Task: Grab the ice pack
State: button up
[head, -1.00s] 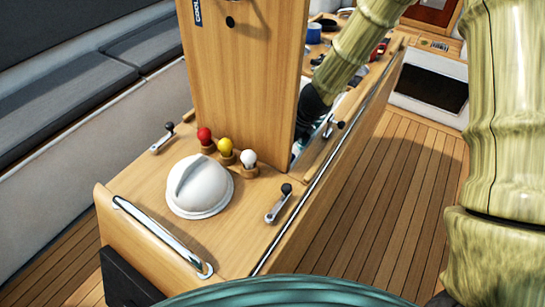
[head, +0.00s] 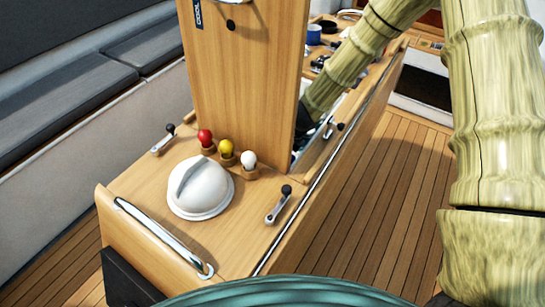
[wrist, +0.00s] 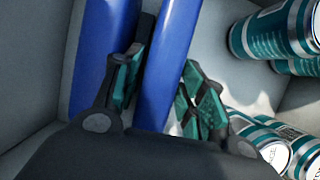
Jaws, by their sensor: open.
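In the wrist view two blue ice packs stand on edge inside a pale-walled compartment. One ice pack (wrist: 168,62) lies between the two fingers of my gripper (wrist: 163,92). The other blue pack (wrist: 90,60) is to the left, outside the left finger. My gripper is open, with dark fingers and green pads on either side of the middle pack. A gap shows by the right finger; I cannot tell whether the left finger touches the pack. In the head view the raised wooden lid (head: 240,85) hides my gripper and the packs.
Several teal-and-silver cans (wrist: 275,32) lie on the right of the compartment, close to the right finger. In the head view a white dome (head: 200,188), red, yellow and white knobs, and a chrome rail (head: 160,235) are on the near console. Wooden floor is clear at right.

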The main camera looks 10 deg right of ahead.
grip_shut()
jog(key=shift+r, duration=0.1)
dwell(0.4)
